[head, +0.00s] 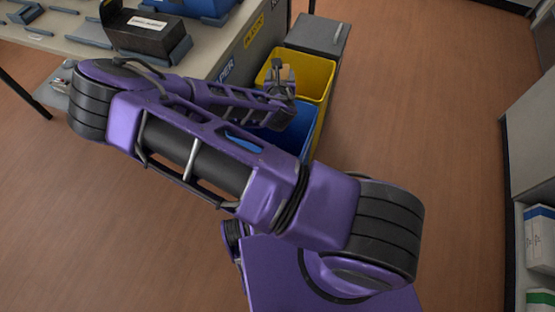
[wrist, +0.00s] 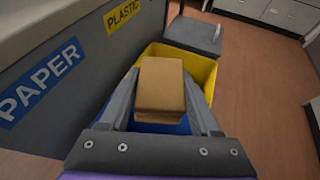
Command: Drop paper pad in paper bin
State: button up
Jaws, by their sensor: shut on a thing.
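The paper pad (wrist: 160,88) is a tan-brown block in the middle of the wrist view. My gripper (wrist: 162,100) is shut on it, one finger on each side, and holds it above the bins. In the head view my gripper (head: 281,85) is partly hidden by my arm, over the bins. The paper bin is the blue bin (head: 296,139), next to the blue PAPER label (wrist: 38,84). In the wrist view the blue bin (wrist: 150,128) shows only in part below the pad. The pad and fingers hide most of its opening.
A yellow bin (wrist: 196,62), by the PLASTIC label (wrist: 122,14), stands just beyond the blue one. A grey lidded bin (head: 318,36) is behind it. A workbench (head: 215,50) with a black cartridge (head: 146,30) borders the bins on the left. Open floor (head: 420,110) lies right.

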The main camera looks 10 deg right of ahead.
notch_tip(320, 180, down, 17)
jog(key=s+a+m+g+h+b, duration=0.1)
jog(key=m+h+b, duration=0.2)
jog(key=h+b, duration=0.1)
jog(key=shift+s+f+m+g+b, duration=0.15)
jog(key=shift+m+g+b, duration=0.25)
jog(key=shift+b, duration=0.1)
jog(key=o, duration=1.4)
jog(key=shift+c, duration=0.2)
